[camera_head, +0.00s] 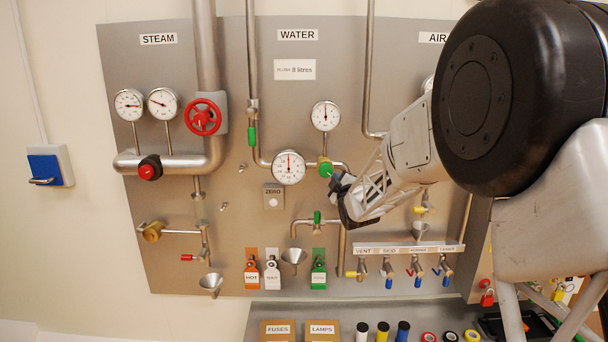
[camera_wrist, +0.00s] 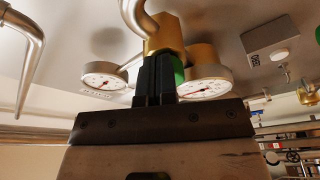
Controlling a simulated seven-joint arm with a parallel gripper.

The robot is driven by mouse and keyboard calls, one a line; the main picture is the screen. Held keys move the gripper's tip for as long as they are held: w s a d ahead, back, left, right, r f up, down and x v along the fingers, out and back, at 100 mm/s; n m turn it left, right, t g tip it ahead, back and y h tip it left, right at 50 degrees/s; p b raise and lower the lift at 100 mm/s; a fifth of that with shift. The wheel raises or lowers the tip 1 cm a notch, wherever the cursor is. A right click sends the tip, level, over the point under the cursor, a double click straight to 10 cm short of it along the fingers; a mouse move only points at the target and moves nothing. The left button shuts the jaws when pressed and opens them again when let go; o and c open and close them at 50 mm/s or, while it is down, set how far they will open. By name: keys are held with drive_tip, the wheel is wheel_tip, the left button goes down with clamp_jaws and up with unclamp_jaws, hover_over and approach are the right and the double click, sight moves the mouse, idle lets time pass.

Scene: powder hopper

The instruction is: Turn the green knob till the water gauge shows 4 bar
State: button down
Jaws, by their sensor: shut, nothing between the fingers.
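The green knob (camera_head: 325,170) is on the pipe under the WATER label, below a small round gauge (camera_head: 325,116) and right of a larger gauge (camera_head: 289,167). Both needles point roughly straight up; the readings are too small to tell. My gripper (camera_head: 338,184) is at the knob's lower right. In the wrist view my black fingers (camera_wrist: 158,78) are together, with a green edge of the knob (camera_wrist: 179,71) showing behind them at the right and a brass body (camera_wrist: 166,34) beyond. I cannot tell whether the fingers touch the knob. Two gauges flank the fingers there.
The ZERO button box (camera_head: 273,196) is left of my gripper. A bent pipe with a green-handled tap (camera_head: 317,218) and a funnel (camera_head: 293,256) are below. The red STEAM handwheel (camera_head: 203,117) is farther left. My arm covers much of the AIR section.

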drive_tip(key=shift+w+a, duration=0.3)
drive_tip(key=shift+d+f, duration=0.25)
drive_tip(key=shift+d, duration=0.2)
idle(0.5)
drive_tip(key=shift+s, duration=0.1)
drive_tip(key=shift+a+r+v, duration=0.1)
drive_tip(key=shift+a+v, duration=0.1)
drive_tip(key=shift+v, duration=0.75)
drive_tip(key=shift+a+r+v, duration=0.15)
drive_tip(key=shift+a+v, duration=0.05)
drive_tip(key=shift+v, duration=0.75)
drive_tip(key=shift+a+r+v, duration=0.1)
drive_tip(key=shift+a+v, duration=0.1)
drive_tip(key=shift+v, duration=0.75)
drive_tip(key=shift+s, duration=0.25)
drive_tip(key=shift+s+a+r, duration=0.15)
drive_tip(key=shift+s+r, duration=0.1)
drive_tip(key=shift+s, duration=0.15)
drive_tip(key=shift+w, duration=0.1)
